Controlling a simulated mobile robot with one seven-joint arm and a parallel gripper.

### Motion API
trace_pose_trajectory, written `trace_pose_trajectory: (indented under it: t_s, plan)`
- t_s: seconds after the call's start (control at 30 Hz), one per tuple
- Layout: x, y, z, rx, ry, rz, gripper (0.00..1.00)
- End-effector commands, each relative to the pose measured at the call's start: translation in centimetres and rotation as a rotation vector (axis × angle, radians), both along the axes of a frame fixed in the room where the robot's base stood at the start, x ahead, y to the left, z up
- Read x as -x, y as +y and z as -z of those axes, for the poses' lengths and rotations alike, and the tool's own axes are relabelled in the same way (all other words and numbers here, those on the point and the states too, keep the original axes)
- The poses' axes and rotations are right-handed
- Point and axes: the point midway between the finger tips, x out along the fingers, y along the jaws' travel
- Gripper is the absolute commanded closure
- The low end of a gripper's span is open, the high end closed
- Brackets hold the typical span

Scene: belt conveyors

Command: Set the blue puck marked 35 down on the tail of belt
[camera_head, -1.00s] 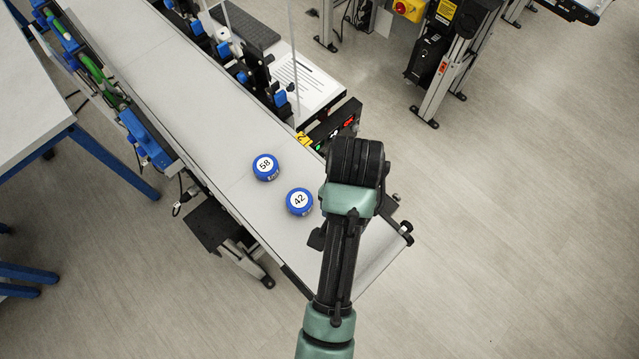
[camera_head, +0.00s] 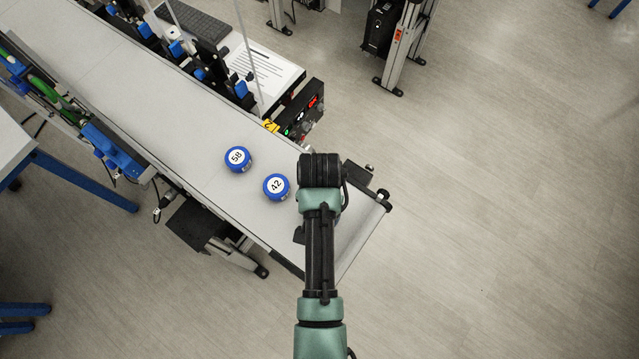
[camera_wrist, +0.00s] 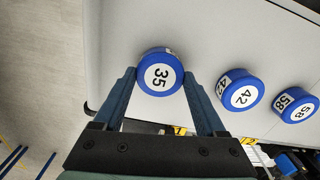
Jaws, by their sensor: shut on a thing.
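The blue puck marked 35 (camera_wrist: 160,71) sits between the fingertips of my gripper (camera_wrist: 161,76) in the wrist view. The fingers are shut on its sides, and its white label faces the camera. The puck is over the pale belt (camera_wrist: 205,25), near its end edge; I cannot tell whether it touches the surface. In the head view my arm hides the puck and the fingers, above the tail of the belt (camera_head: 352,232).
A blue puck marked 42 (camera_head: 276,187) and one marked 58 (camera_head: 237,159) stand on the belt left of my arm. A control box (camera_head: 302,112) with lit displays is at the belt's far side. Open floor lies to the right.

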Motion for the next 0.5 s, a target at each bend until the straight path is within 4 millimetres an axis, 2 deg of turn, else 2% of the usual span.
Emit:
trace_pose_trajectory:
  t_s: [0.03,0.07,0.1,0.2,0.5]
  plan:
    - [-0.01,0.0,0.25,0.0,0.0,0.0,0.85]
    - [-0.01,0.0,0.21,0.0,0.0,0.0,0.23]
    - [-0.01,0.0,0.17,0.0,0.0,0.0,0.16]
    - [0.0,0.01,0.16,0.0,0.0,0.0,0.0]
    - [0.0,0.01,-0.27,0.0,0.0,0.0,0.0]
